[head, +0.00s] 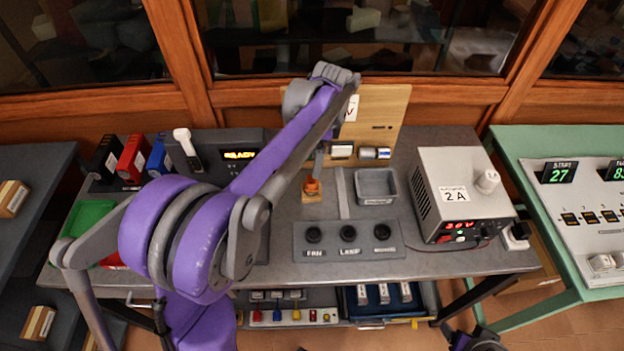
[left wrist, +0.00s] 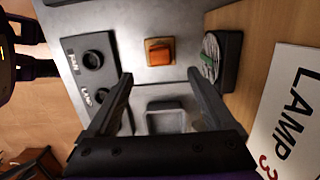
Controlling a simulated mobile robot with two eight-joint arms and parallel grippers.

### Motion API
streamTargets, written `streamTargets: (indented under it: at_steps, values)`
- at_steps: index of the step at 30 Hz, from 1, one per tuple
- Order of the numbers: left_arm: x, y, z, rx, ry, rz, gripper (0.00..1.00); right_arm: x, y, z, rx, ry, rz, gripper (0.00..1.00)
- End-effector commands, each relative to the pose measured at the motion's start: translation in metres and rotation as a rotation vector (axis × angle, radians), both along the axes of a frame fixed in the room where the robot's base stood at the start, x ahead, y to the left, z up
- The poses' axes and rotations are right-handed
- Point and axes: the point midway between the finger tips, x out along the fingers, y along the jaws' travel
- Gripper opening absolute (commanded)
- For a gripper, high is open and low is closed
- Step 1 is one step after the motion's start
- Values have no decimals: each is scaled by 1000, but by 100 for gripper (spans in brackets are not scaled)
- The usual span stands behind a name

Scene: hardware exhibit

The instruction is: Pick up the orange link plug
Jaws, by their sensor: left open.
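The orange link plug (head: 312,187) sits on a small wooden base on the grey bench, left of the grey tray (head: 376,200). In the left wrist view the plug (left wrist: 160,52) is in the upper middle, beyond my fingertips. My left gripper (head: 319,160) reaches over the bench, close to the plug in the head view and partly hidden by my arm. In the left wrist view its two fingers (left wrist: 160,82) are apart with nothing between them. A dark part of my right arm shows at the bottom right of the head view; its jaws are unclear.
A panel with FAN and LAMP knobs (head: 348,240) lies in front of the plug. A power supply box (head: 462,195) stands at the right. A wooden board (head: 385,105) rises behind, with metal cylinders at its foot.

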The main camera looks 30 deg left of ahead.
Motion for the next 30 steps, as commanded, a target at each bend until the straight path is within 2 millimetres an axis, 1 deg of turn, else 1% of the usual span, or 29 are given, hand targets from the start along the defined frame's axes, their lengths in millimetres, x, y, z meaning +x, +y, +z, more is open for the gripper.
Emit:
streamTargets:
  at_steps: [1, 3, 6, 13, 18, 21, 24, 30]
  values:
    - [-1, 1, -10, 0, 0, 0, 88, 0, 0, -1, 0, 1, 0, 71]
    - [-2, 2, -21, 0, 0, 1, 88, -1, 0, -2, 0, 1, 0, 71]
    - [-2, 4, -35, 0, 0, 1, 88, -1, 0, -3, 0, 2, 0, 71]
    - [-3, 6, -53, 0, -1, 1, 88, -1, 0, -3, 0, 2, 0, 71]
    - [-4, 9, -79, 0, -2, 2, 88, -1, 0, -2, 0, 1, 0, 71]
    - [-5, 10, -91, 0, -2, 2, 88, -1, 0, -3, 0, 2, 0, 71]
    - [-5, 11, -96, 0, -2, 2, 88, -1, 0, -3, 0, 2, 0, 71]
    - [-5, 11, -97, 0, -2, 2, 88, -1, 0, -3, 0, 2, 0, 71]
